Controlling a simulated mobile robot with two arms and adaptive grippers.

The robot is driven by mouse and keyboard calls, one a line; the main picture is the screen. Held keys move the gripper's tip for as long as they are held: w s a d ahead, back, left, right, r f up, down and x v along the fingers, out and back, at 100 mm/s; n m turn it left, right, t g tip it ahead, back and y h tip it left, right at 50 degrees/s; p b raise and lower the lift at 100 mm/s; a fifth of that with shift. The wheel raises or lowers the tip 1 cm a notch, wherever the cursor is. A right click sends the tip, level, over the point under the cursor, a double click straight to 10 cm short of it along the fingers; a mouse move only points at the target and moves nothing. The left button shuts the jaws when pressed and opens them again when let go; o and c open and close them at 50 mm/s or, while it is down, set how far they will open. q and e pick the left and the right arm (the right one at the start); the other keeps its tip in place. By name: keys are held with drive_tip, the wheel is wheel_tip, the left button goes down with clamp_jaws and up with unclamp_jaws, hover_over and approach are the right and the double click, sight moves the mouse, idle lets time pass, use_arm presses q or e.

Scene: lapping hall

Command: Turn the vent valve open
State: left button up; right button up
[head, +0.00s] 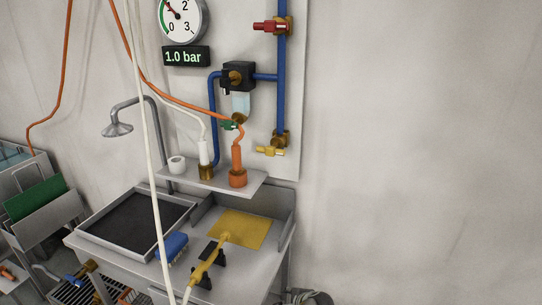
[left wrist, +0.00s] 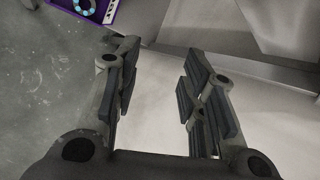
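Three small valves show in the head view, and no label tells which is the vent valve. A yellow-handled valve (head: 270,151) sits at the lower end of the blue pipe (head: 281,85), its handle lying crosswise. A red-handled valve (head: 268,27) sits higher on the same pipe, also crosswise. A small green handle (head: 230,124) is just below the filter bowl (head: 240,105), near the orange hose. My left gripper (left wrist: 155,90) shows only in the left wrist view, its fingers apart with nothing between them, away from the valves. My right gripper is in no view.
A gauge (head: 183,17) and a "1.0 bar" display (head: 186,56) hang at upper left. A shelf (head: 215,179) holds white and orange hose fittings below the valves. A white hose (head: 147,130) crosses in front. The wall on the right is bare.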

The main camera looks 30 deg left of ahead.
use_arm(q)
drive_tip(key=w+a+r+y+b, duration=0.1)
drive_tip(key=w+r, duration=0.3)
drive_tip(key=r, duration=0.3)
drive_tip(key=w+a+r+y, duration=0.1)
drive_tip(key=w+r+y, duration=0.1)
drive_tip(key=w+r, duration=0.35)
drive_tip(key=n+g+y+b, duration=0.3)
drive_tip(key=n+y, duration=0.1)
drive_tip(key=y, duration=0.2)
approach(276, 151)
drive_tip(key=a, duration=0.5)
drive_tip(key=a+f+p, duration=0.1)
drive_tip(key=a, duration=0.2)
drive_tip(key=a+f+p, duration=0.1)
drive_tip(key=a, duration=0.3)
drive_tip(key=shift+w+f, duration=0.2)
drive_tip(key=shift+w, duration=0.2)
drive_tip(key=shift+h, duration=0.3)
clamp_jaws()
